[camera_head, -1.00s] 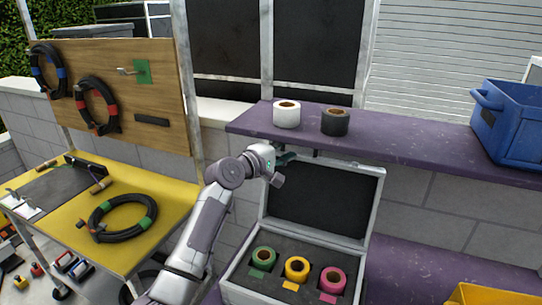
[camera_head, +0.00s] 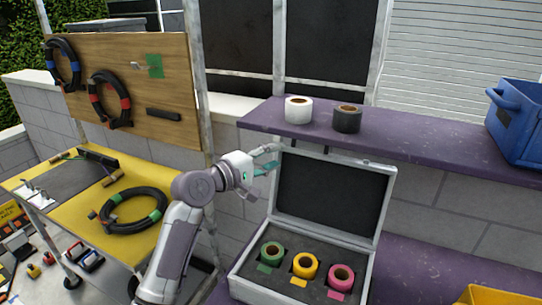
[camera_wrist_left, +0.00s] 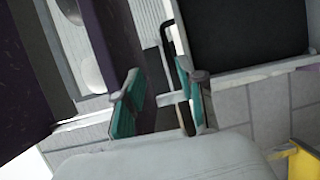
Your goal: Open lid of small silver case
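The silver case (camera_head: 302,262) stands on the lower purple shelf with its lid (camera_head: 333,195) raised, showing a dark inner lining. Green (camera_head: 271,254), yellow (camera_head: 305,266) and pink (camera_head: 341,278) tape rolls sit in its dark insert. My left gripper (camera_head: 268,160) is at the lid's upper left corner, just left of it. In the left wrist view, its two teal-padded fingers (camera_wrist_left: 158,100) are apart with nothing held between them. The lid's dark panel (camera_wrist_left: 245,30) shows to their right. My right gripper is not in view.
An upper purple shelf (camera_head: 415,147) overhangs behind the lid, carrying a white roll (camera_head: 298,110), a black roll (camera_head: 347,119) and a blue crate (camera_head: 520,125). A yellow table (camera_head: 75,230) with a black cable coil (camera_head: 134,207) stands left. A yellow bin edge shows at lower right.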

